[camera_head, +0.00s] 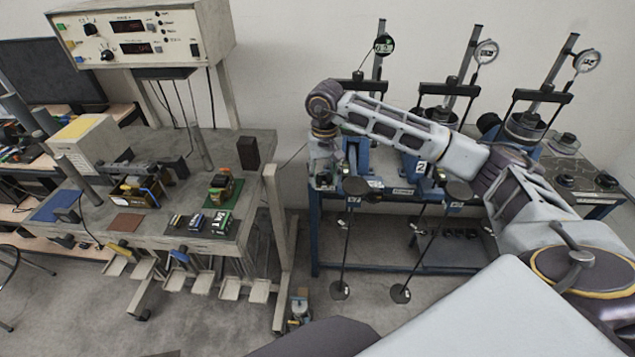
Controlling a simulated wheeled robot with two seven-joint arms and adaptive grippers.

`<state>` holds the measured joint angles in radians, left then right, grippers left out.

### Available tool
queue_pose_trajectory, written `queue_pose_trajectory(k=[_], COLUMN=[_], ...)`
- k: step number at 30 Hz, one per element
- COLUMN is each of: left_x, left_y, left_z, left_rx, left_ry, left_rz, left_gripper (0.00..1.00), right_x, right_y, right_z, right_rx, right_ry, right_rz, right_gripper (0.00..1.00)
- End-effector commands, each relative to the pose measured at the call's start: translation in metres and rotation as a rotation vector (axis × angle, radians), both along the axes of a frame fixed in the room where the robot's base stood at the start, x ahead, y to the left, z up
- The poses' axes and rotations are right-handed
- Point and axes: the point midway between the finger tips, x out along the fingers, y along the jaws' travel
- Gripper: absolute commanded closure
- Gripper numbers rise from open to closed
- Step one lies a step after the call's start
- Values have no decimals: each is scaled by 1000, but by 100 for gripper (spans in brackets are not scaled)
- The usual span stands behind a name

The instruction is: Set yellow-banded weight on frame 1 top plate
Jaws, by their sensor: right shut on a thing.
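My right arm reaches in from the right, and its wrist bends down at the left end of the blue bench. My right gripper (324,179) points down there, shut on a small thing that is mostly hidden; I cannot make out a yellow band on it. Just right of it is a dark round top plate (355,186) on a hanger rod, with a lower pan (340,290) near the floor. This hanger is at the leftmost lever frame (359,160), partly hidden by my forearm. My left gripper is not in view.
A second hanger has a dark top plate (458,190) and a low pan (401,293). Dial gauges (486,52) stand behind my forearm. A grey table (100,220) with a green mat (222,192) and small blocks is at left. Floor between is mostly clear.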

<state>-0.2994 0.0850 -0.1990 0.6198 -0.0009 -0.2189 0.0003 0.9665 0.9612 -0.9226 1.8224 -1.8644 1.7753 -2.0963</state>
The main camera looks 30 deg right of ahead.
Motion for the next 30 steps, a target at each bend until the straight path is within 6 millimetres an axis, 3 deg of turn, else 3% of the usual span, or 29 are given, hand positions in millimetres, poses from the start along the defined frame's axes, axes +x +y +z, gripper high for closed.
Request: queue_pose_trajectory(k=[11,30], left_x=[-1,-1], left_y=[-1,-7], left_z=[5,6], left_rx=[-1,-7], left_ry=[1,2], left_rz=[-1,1], left_gripper=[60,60], right_x=[5,10], right_y=[-16,-31], right_z=[17,30], right_rx=[0,1], right_ry=[-1,-1], right_rz=[-340,-892], right_gripper=[80,80])
